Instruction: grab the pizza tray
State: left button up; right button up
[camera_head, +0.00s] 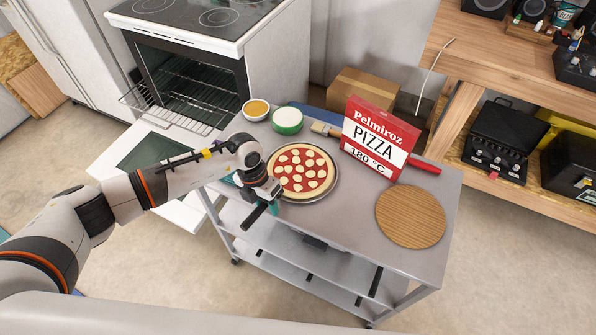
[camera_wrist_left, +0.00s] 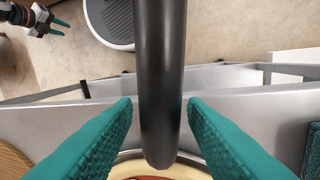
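The pizza tray (camera_head: 306,200) is a round metal pan with a pizza (camera_head: 300,171) on it, lying on the grey cart top. A black handle (camera_head: 254,215) sticks out from it past the cart's near edge. My left gripper (camera_head: 258,196) is over this handle. In the left wrist view, its teal fingers (camera_wrist_left: 160,103) are apart on both sides of the dark handle (camera_wrist_left: 160,70), with gaps showing. The pizza's edge shows below it. My right gripper (camera_wrist_left: 56,27) shows small at the top left of the left wrist view, fingers apart and empty.
On the cart top (camera_head: 345,230) are a red pizza box (camera_head: 376,138), a round wooden board (camera_head: 410,216), a green-rimmed bowl (camera_head: 287,121) and a sauce bowl (camera_head: 256,109). An oven (camera_head: 195,75) stands open behind, its rack pulled out.

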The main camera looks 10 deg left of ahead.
pick_arm(q)
jog(key=shift+r, duration=0.1)
grip_shut()
